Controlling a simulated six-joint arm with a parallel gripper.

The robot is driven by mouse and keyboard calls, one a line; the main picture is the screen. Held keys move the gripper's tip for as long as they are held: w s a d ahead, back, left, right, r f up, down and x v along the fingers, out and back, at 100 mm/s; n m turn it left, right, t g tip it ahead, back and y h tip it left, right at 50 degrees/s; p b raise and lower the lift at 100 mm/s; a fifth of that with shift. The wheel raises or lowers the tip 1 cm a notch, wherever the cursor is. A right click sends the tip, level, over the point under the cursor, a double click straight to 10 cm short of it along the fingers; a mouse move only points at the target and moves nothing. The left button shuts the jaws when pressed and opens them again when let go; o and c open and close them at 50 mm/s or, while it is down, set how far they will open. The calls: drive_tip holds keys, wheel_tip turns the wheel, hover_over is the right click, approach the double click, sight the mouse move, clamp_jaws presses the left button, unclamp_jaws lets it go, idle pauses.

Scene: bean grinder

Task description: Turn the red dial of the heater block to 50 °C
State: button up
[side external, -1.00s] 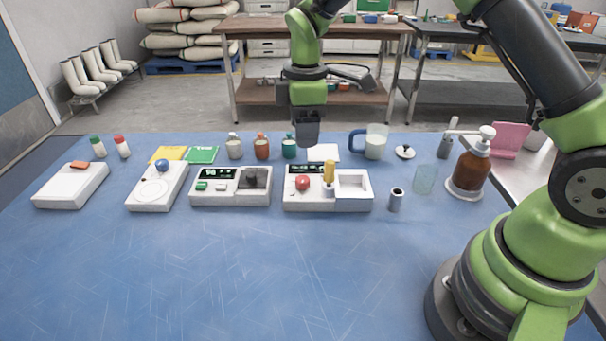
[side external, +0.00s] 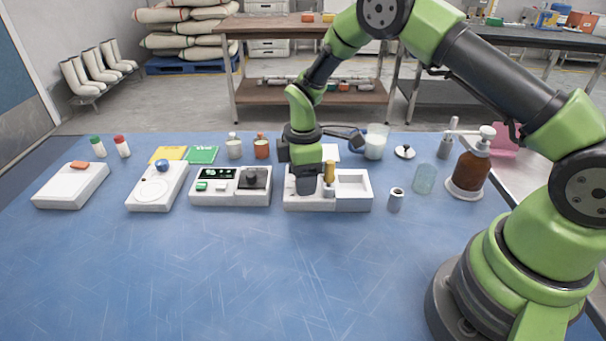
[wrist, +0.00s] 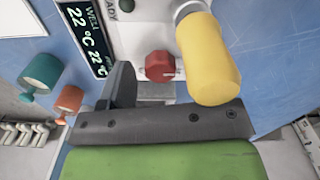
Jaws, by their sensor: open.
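The white heater block (side external: 345,203) stands on the blue bench. Its red dial (wrist: 160,66) shows in the wrist view, with a pale index mark at its right side; in the side view my gripper hides it. The block's display (wrist: 88,40) shows "WELL" and 22 °C readings. My gripper (side external: 305,188) is open, pointing down over the dial's place on the block. In the wrist view one dark finger shows left of the dial; the other finger is not clearly visible. Whether a finger touches the dial cannot be told.
A yellow-handled tool (wrist: 208,58) stands upright on the block right beside the dial. The block's square recess (side external: 352,184) is to its right. A grey cylinder (side external: 396,200) stands to the right, and a white device with a black knob (side external: 230,197) to the left. The front bench is clear.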

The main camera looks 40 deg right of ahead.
drive_tip(key=c, duration=0.9)
drive_tip(key=m, duration=0.3)
drive_tip(key=shift+m, duration=0.3)
drive_tip(key=m, duration=0.3)
drive_tip(key=shift+m, duration=0.3)
drive_tip(key=m, duration=0.3)
drive_tip(key=shift+m, duration=2.2)
